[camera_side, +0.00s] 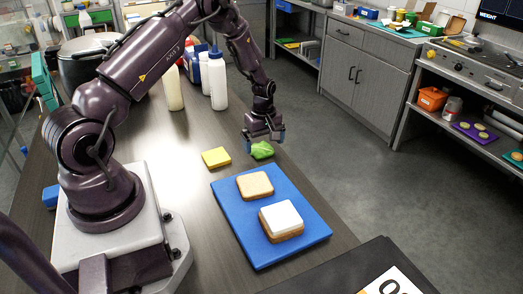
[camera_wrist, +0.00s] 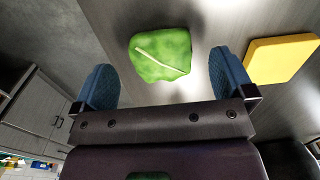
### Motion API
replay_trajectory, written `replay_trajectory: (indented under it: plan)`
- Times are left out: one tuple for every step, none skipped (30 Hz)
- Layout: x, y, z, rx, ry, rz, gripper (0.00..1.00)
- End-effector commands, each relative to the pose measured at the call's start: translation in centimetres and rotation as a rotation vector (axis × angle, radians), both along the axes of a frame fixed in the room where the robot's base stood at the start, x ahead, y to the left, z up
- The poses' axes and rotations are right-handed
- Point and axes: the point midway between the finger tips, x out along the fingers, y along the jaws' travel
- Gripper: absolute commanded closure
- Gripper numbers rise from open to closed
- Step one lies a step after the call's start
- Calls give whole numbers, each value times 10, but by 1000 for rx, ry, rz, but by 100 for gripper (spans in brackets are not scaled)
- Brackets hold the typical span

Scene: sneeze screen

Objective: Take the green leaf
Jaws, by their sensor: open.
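The green leaf (camera_side: 262,150) lies on the dark counter just beyond the blue cutting board. It has a pale rib and also shows in the wrist view (camera_wrist: 161,54), near the top middle. My gripper (camera_side: 264,142) is above the leaf and close to it in the side view. In the wrist view, its two blue fingertips (camera_wrist: 163,82) are wide apart, with the leaf framed between them and nothing held. Whether a finger touches the leaf cannot be told.
A yellow slice (camera_side: 216,157) lies left of the leaf, and it shows at right in the wrist view (camera_wrist: 281,58). The blue board (camera_side: 245,233) holds a bread slice (camera_side: 255,185) and bread topped with a white slice (camera_side: 282,219). Bottles (camera_side: 217,80) stand behind.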

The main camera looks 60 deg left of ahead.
Motion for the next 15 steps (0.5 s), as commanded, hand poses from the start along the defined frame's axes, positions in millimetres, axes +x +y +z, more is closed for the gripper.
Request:
replay_trajectory:
  plan:
    - [0,0,-9,-1,1,0,0]
    - [0,0,-12,-1,1,0,0]
    - [0,0,-16,0,0,0,0]
    - [0,0,-19,0,1,0,0]
    - [0,0,-21,0,1,0,0]
    - [0,0,-22,0,0,0,0]
    - [0,0,-23,1,-1,0,0]
    - [0,0,-23,1,-1,0,0]
    - [0,1,-23,1,-2,0,0]
    - [0,1,-23,1,-2,0,0]
    - [0,0,-23,1,-2,0,0]
    - [0,1,-23,1,-2,0,0]
    - [0,0,-23,1,-2,0,0]
    - [0,0,-23,1,-2,0,7]
    - [0,0,-23,1,-1,0,16]
